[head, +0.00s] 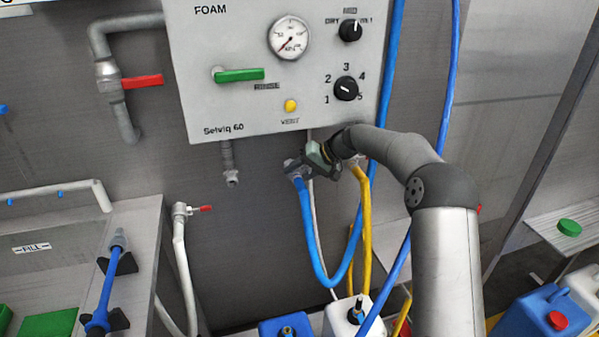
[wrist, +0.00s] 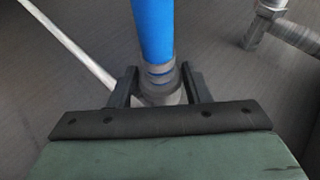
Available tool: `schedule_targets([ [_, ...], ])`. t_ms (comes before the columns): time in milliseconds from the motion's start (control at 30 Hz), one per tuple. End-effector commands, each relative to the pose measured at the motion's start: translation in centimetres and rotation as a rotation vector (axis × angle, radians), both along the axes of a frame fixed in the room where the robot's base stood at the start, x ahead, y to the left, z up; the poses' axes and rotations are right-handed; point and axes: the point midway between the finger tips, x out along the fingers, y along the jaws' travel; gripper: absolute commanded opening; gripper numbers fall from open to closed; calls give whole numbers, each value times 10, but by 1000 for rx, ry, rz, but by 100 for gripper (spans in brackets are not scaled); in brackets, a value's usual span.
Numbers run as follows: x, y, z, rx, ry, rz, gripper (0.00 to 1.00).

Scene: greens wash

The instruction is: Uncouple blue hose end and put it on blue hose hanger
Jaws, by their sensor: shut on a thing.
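The blue hose end, a grey ribbed coupling, is between the jaws of my gripper (head: 294,167) below the grey control panel. In the wrist view the two dark fingers of my gripper (wrist: 158,88) are shut on this grey coupling (wrist: 160,78), with the blue hose (wrist: 152,28) running up out of frame. In the head view the blue hose (head: 306,225) drops from the gripper, loops low and rises to the right. The coupling's far tip is hidden by the gripper body. I cannot make out a blue hose hanger for certain.
The control panel (head: 240,108) hangs above my gripper. A bare grey pipe outlet (head: 230,177) points down from it, left of and apart from the gripper. Yellow hoses (head: 365,220) hang close on the right. Blue and white canisters (head: 555,312) stand below.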

Motion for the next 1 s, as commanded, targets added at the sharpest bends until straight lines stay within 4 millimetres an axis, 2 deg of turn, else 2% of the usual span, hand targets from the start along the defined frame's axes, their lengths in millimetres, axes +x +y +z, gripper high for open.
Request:
schedule_targets([
  [567, 6, 3, 5, 3, -9, 1, 7],
  [1000, -8, -2, 4, 3, -10, 2, 7],
])
